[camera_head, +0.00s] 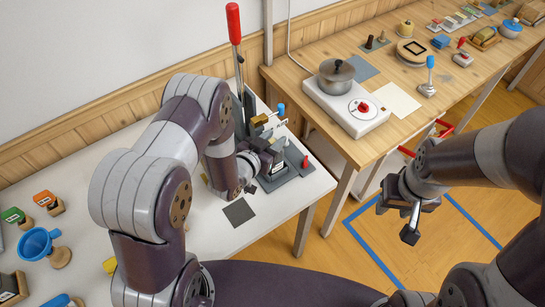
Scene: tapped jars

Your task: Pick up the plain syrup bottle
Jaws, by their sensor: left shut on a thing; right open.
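I cannot make out a plain syrup bottle for certain in the head view. My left gripper (268,162) is beside a grey stand (292,172) on the white table. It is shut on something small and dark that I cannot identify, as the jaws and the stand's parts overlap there. My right gripper (411,224) is open and empty, over the floor to the right of the white table.
A tall red-handled lever (234,25) rises behind my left arm. A dark square (239,212) lies on the white table, with a blue funnel (37,243) at far left. A pot (336,76) sits on a white hotplate (347,108) on the wooden bench.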

